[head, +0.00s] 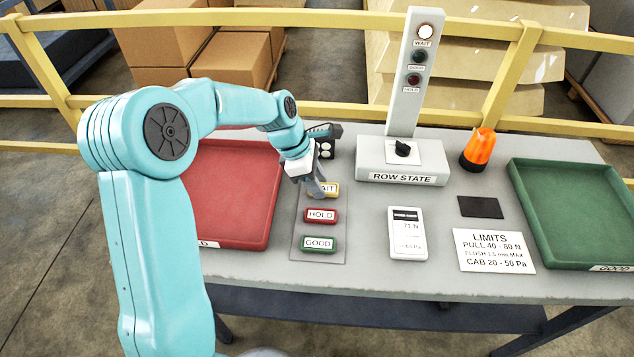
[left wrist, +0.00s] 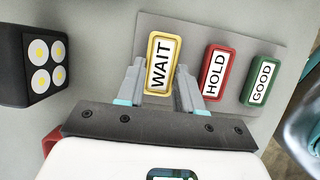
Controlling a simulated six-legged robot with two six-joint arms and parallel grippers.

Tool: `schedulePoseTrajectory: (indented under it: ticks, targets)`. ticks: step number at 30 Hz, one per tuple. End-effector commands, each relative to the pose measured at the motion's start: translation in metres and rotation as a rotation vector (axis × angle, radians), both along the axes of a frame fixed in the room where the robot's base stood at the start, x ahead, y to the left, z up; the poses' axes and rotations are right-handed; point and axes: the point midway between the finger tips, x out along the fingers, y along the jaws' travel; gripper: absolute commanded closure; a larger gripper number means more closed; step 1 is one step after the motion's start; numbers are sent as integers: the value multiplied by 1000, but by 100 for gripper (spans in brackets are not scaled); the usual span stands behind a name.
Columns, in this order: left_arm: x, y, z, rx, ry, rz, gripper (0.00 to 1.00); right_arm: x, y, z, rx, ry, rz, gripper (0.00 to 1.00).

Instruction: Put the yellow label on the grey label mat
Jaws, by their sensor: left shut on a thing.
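The yellow label (head: 331,190), marked WAIT, is at the far end of a grey mat (head: 319,228) on the table. In the left wrist view the yellow label (left wrist: 160,65) sits between the two fingers over the grey mat (left wrist: 190,35). My left gripper (head: 318,186) is shut on the yellow label and partly covers it in the head view. I cannot tell whether the label touches the mat or is slightly raised. A red HOLD label (head: 321,216) and a green GOOD label (head: 319,244) lie nearer on the mat. My right gripper is not in view.
A red tray (head: 262,235) is left of the mat. A white meter (head: 406,246), a dark square pad (head: 480,207), a limits card (head: 494,268) and a green tray (head: 535,205) are to the right. The ROW STATE box (head: 375,158) and orange beacon (head: 478,150) stand behind.

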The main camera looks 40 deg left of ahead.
Motion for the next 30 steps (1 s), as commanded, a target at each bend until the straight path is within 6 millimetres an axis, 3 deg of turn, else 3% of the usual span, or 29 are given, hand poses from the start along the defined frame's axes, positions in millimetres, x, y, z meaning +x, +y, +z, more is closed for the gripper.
schedulePoseTrajectory:
  ticks: [12,13,15,25,30]
  targets:
    - [0,0,-7,0,1,0,93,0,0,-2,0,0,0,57]
    - [0,0,-7,0,1,0,58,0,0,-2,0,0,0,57]
    - [0,0,-6,0,1,0,39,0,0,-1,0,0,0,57]
    - [0,0,-6,0,1,0,39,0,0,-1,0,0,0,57]
    - [-2,5,11,2,-3,1,39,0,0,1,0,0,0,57]
